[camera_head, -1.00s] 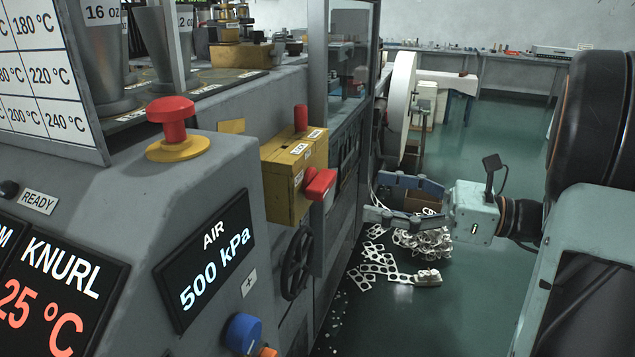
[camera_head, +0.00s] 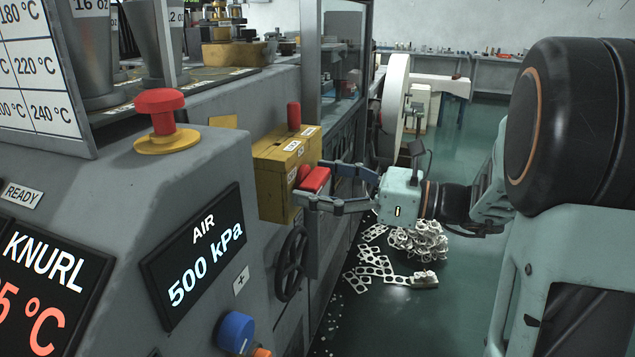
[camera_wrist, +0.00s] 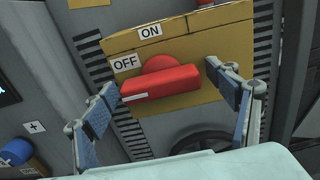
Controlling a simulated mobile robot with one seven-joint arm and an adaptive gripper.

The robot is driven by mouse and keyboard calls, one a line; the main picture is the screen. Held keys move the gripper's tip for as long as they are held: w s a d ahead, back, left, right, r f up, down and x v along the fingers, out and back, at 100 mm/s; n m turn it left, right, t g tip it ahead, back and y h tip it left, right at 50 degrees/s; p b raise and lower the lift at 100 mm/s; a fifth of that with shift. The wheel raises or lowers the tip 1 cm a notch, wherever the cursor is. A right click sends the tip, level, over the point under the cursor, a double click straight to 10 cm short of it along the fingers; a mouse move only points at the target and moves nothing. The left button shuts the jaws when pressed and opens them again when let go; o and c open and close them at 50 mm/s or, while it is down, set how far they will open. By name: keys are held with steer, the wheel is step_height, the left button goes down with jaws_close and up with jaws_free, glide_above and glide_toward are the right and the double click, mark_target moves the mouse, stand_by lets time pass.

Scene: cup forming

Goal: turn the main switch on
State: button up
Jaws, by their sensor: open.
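The main switch is a yellow box (camera_head: 272,180) on the machine's side, with a red handle (camera_head: 315,179) on its face. In the wrist view the red handle (camera_wrist: 161,84) lies nearly level, its left end near the OFF label (camera_wrist: 125,64). The ON label (camera_wrist: 150,31) is above it. My gripper (camera_head: 312,182) is open, with one finger on each side of the handle. In the wrist view my gripper (camera_wrist: 163,90) spans the handle's two ends. Whether the fingers touch it I cannot tell.
A red mushroom button (camera_head: 161,110) on a yellow base stands on the console at left. A black handwheel (camera_head: 291,264) is below the box. A blue knob (camera_head: 236,332) is at the front. Scrap metal (camera_head: 415,243) lies on the green floor.

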steer(key=c, duration=1.2)
steer(key=shift+o, duration=0.2)
